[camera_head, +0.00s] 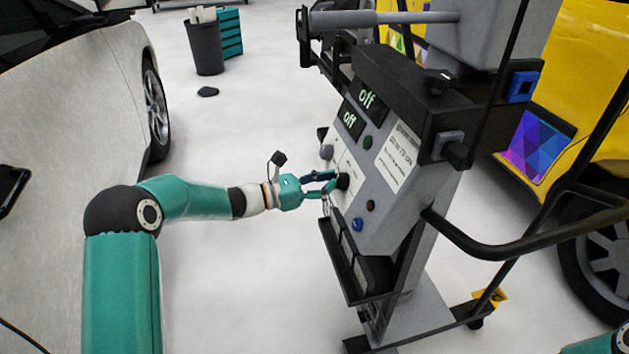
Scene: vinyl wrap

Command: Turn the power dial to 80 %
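The grey control panel (384,205) is on a wheeled machine at the centre right. Its two small displays (358,108) both read "off". A dark round dial (343,181) sits on the left part of the panel. My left gripper (334,182) reaches in from the left, its fingers spread and their tips at the dial. I cannot tell whether they touch it. A grey knob (327,152) is above the dial, and a blue button (358,224), a red button (371,205) and a green button (367,142) are also on the panel. My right gripper is out of view.
A white car (80,110) stands at the left and a yellow car (590,100) at the right. The machine's black handle (500,247) juts out to the right. A dark bin (206,48) stands at the back. The floor between the white car and the machine is mostly clear.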

